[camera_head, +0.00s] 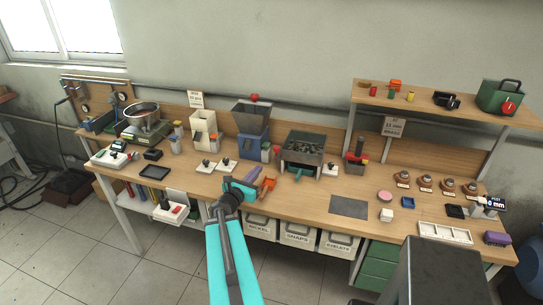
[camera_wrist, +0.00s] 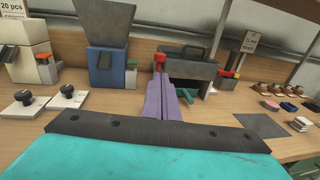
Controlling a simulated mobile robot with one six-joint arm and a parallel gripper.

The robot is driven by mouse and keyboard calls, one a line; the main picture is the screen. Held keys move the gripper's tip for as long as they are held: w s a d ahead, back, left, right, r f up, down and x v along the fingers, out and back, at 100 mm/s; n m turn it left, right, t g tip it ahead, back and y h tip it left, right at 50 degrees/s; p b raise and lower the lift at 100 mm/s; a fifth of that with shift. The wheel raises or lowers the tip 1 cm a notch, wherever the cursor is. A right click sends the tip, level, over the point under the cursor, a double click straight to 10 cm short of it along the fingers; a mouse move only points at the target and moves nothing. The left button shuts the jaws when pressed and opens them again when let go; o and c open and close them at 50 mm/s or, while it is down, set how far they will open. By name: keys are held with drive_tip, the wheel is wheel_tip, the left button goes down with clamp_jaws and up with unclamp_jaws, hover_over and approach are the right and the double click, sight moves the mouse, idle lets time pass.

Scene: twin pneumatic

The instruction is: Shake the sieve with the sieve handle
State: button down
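The sieve (camera_head: 305,142) appears to be the dark, speckled square top on a box-shaped stand at the middle of the bench. In the wrist view the stand (camera_wrist: 205,69) is partly hidden behind my fingers.
A hopper on a blue base (camera_head: 251,126) stands left of the sieve. White pads with black knobs (camera_head: 228,165) lie before it. A grey mat (camera_head: 349,208) lies to the right. An orange piece (camera_head: 267,187) shows beside my gripper. A shelf (camera_head: 440,103) stands at the back right.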

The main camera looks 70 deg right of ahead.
drive_tip(key=shift+d+f+b, duration=0.25)
drive_tip(key=shift+d+b, duration=0.4)
drive_tip(key=shift+b, duration=2.25)
drive_tip(key=d+b, duration=0.1)
drive_tip(key=b, duration=0.6)
drive_tip(key=shift+s+d, duration=0.1)
drive_tip(key=shift+s, duration=0.05)
drive_tip(key=shift+d+b, duration=0.1)
drive_tip(key=shift+b, duration=0.4)
drive_tip(key=b, duration=0.2)
approach(276, 147)
drive_tip(key=shift+s+d+f+p, duration=0.15)
drive_tip(key=shift+d+f+p, duration=0.05)
drive_tip(key=shift+d, duration=0.6)
drive_tip(key=shift+s+d+f+p, duration=0.15)
drive_tip(key=shift+d+f+p, duration=0.1)
drive_tip(key=shift+d, duration=0.6)
drive_tip(key=shift+s+d+f+p, duration=0.15)
drive_tip(key=shift+d+p, duration=0.05)
drive_tip(key=shift+d, duration=0.6)
drive_tip(key=shift+d, duration=0.15)
drive_tip(key=shift+w+d, duration=0.2)
drive_tip(key=shift+d, duration=2.8)
drive_tip(key=shift+a, duration=0.1)
